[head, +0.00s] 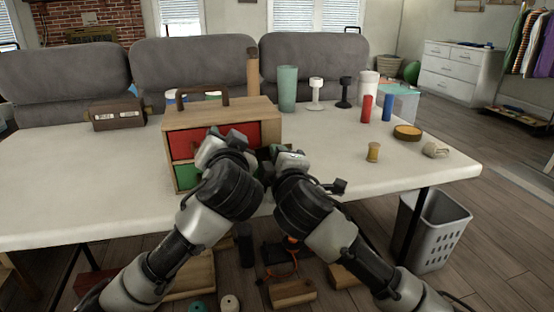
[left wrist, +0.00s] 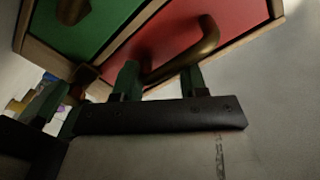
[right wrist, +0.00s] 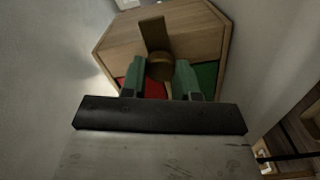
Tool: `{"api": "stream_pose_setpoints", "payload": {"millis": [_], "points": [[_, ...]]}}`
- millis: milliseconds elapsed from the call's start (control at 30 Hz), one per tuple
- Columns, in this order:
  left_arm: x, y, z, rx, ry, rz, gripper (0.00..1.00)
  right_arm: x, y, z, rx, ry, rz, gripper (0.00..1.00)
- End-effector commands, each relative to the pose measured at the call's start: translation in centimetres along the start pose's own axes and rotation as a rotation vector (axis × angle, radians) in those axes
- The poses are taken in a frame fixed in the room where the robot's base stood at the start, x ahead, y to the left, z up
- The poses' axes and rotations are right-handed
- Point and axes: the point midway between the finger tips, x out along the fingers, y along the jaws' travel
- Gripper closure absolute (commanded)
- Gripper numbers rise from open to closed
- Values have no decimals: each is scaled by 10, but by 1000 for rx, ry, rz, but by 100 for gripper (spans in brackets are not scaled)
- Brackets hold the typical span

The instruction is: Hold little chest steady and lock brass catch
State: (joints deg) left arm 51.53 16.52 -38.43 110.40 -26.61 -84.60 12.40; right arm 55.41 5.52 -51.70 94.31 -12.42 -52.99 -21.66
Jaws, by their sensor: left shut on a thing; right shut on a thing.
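The little chest (head: 245,108) is a light wooden box with a red drawer front (head: 175,146), a green one (head: 188,176) and a dark top handle. It stands upright on the table. My left gripper (left wrist: 158,82) is shut on a curved brass drawer handle (left wrist: 208,38) at the red front. My right gripper (right wrist: 160,80) is shut on the round knob of the brass catch (right wrist: 153,33), on the chest's wooden side. In the head view both hands hide the fingertips and catch.
The white table (head: 90,180) has free room left of the chest. A brown case (head: 117,113) stands back left. A teal cup (head: 288,88), goblets and cylinders stand behind and right. A spool (head: 373,152) lies right. A grey basket (head: 430,230) is on the floor.

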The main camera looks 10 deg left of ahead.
Motion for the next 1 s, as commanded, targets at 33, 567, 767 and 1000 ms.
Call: {"api": "stream_pose_setpoints", "payload": {"millis": [33,567,767,1000], "points": [[2,1,5,0,-16,-2,97,1,2,4,-8,-10,5,94],[2,1,6,1,-17,-2,97,1,3,4,-14,-11,6,56],[2,1,5,-1,-14,0,97,0,1,2,-13,-6,3,44],[1,2,4,-2,-11,1,97,-3,0,1,-12,-3,2,44]]}}
